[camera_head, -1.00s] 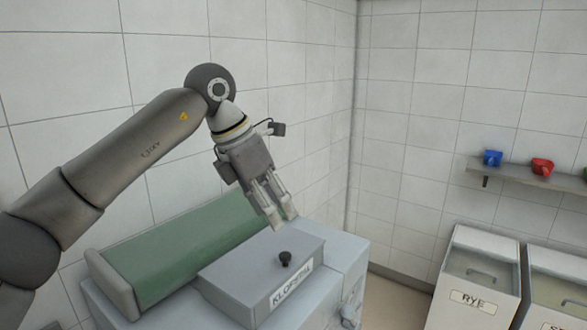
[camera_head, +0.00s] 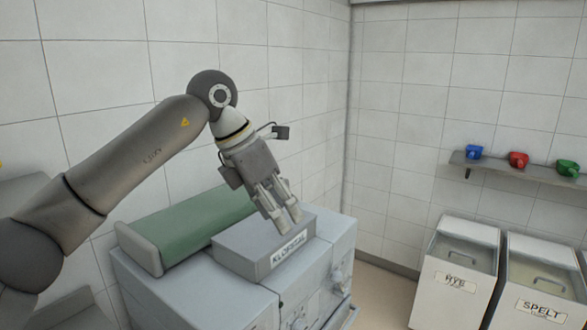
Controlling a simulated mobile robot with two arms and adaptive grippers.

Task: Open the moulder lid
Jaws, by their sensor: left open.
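The moulder (camera_head: 190,297) is a pale grey machine with a green belt (camera_head: 193,226) on its left. Its lid (camera_head: 241,253) is a grey box-shaped cover with a label on the front, and it looks closed. The dark knob seen on the lid earlier is now hidden behind my left gripper. My left gripper (camera_head: 284,222) is open, pointing down, with its fingertips over the lid's top near the label side. I cannot tell whether the fingers touch the lid or the knob. My right gripper is not in view.
A tiled wall is close behind the moulder; floor shows between moulder and bins.

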